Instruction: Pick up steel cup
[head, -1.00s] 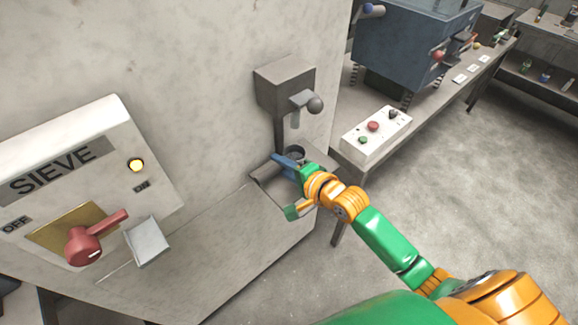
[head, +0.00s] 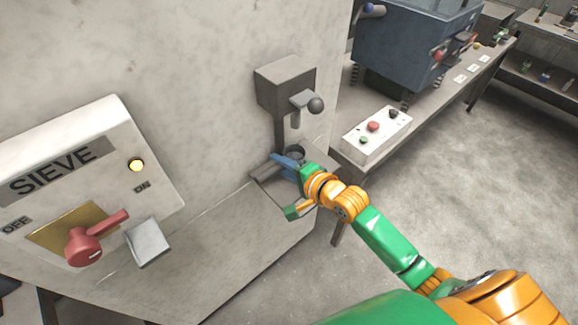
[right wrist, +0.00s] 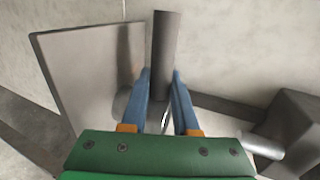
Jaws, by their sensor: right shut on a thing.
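The small dark steel cup (head: 296,153) shows in the head view on the metal tray (head: 265,176), below the grey dispenser. Its lower part is hidden behind my gripper. My right gripper (head: 284,162) reaches in from the right with its blue fingers at the cup, and it is shut on it. In the right wrist view, a grey metal cylinder (right wrist: 165,45) shows between and beyond the two blue fingers. How it joins the cup is hard to tell. My left gripper is not in view.
The dispenser (head: 285,85) with a ball-ended lever hangs on the pale wall just above. A sieve panel (head: 90,170) with a red handle stands at the left. A bench with a white button box (head: 376,132) and a blue machine is at the right.

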